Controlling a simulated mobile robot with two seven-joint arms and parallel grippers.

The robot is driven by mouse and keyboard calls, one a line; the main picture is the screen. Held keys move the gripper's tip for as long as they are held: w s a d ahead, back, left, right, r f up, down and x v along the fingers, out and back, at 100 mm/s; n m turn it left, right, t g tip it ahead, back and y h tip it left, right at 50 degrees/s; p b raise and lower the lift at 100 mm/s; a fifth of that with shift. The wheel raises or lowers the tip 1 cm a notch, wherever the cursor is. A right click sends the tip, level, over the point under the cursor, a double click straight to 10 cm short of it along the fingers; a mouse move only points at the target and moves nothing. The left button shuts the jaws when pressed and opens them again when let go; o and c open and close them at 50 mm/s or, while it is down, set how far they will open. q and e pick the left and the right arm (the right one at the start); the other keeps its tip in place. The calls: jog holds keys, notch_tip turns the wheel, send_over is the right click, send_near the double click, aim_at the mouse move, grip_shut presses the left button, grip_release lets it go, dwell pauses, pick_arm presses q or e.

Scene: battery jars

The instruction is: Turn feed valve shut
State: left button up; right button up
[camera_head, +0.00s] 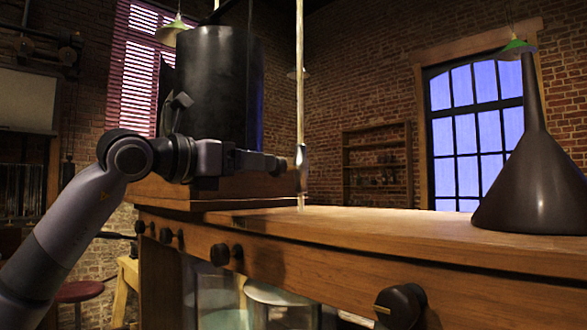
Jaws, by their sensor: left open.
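My left arm comes in from the left, and its left gripper (286,164) is level in front of the dark cylinder, pointing right. Its fingers are small and dark here; it is open. A thin pale vertical rod (299,75) with a silvery piece (302,162) at its lower end stands just right of the fingertips. I cannot tell whether they touch. No part is clearly marked as the feed valve. A large black knob (401,306) with a brass line sits on the bench front at lower right, and another black knob (220,255) is further left. My right gripper is not in view.
A tall black cylinder (215,90) stands on a wooden box (170,190) on the wooden bench (400,225). A dark funnel shape (535,175) stands on the bench at right. Glass jars (280,310) are below. The bench top between rod and funnel is clear.

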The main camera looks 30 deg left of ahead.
pick_arm(q)
jog(key=shift+w+d+r, duration=0.1)
jog(key=shift+w+d, duration=0.05)
jog(key=shift+w, duration=0.2)
jog(key=p+x, duration=0.2)
jog(key=x, duration=0.3)
jog(key=shift+w+d, duration=0.1)
jog(key=shift+w, duration=0.1)
jog(key=shift+w+d, duration=0.1)
jog(key=shift+w, duration=0.15)
jog(key=c, duration=1)
